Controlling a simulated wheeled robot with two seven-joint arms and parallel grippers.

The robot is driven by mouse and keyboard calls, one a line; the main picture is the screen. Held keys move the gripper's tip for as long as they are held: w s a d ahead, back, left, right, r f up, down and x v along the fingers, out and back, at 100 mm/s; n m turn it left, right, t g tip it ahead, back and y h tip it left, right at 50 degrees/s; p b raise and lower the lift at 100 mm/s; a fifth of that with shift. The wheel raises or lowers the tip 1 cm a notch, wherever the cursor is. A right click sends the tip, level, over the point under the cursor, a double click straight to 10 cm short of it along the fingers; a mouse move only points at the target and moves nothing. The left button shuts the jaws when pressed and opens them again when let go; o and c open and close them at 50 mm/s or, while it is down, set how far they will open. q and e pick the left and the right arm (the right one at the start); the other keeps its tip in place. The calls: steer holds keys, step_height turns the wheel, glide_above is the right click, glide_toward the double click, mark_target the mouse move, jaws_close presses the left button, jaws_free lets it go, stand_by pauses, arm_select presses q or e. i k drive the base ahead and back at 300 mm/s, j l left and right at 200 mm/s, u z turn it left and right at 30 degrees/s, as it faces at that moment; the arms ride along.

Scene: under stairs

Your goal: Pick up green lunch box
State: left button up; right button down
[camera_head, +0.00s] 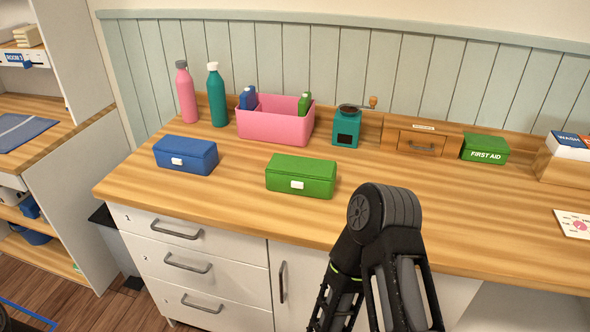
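The green lunch box (300,176) sits shut on the wooden countertop near its front edge, with a white clasp on its front. Nothing touches it. My black arm rises from the bottom to the right of the box, its bent joint in front of the counter's front edge. Neither of my grippers shows in the head view, so I cannot see whether they are open or shut.
A blue lunch box (186,155) stands to the left. Behind are a pink bin (272,128), a pink bottle (186,95), a teal bottle (216,98), a teal grinder (346,130) and a green first aid box (485,149). The countertop (235,195) between the lunch boxes is clear.

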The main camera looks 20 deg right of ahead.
mark_target(315, 188)
steer(key=k+l+u, duration=0.1)
steer(key=k+l, duration=0.15)
steer(key=l, duration=0.2)
steer(key=k+l+u, duration=0.1)
steer(key=k+l, duration=0.45)
steer(key=l, duration=0.25)
steer(key=l+u, duration=0.05)
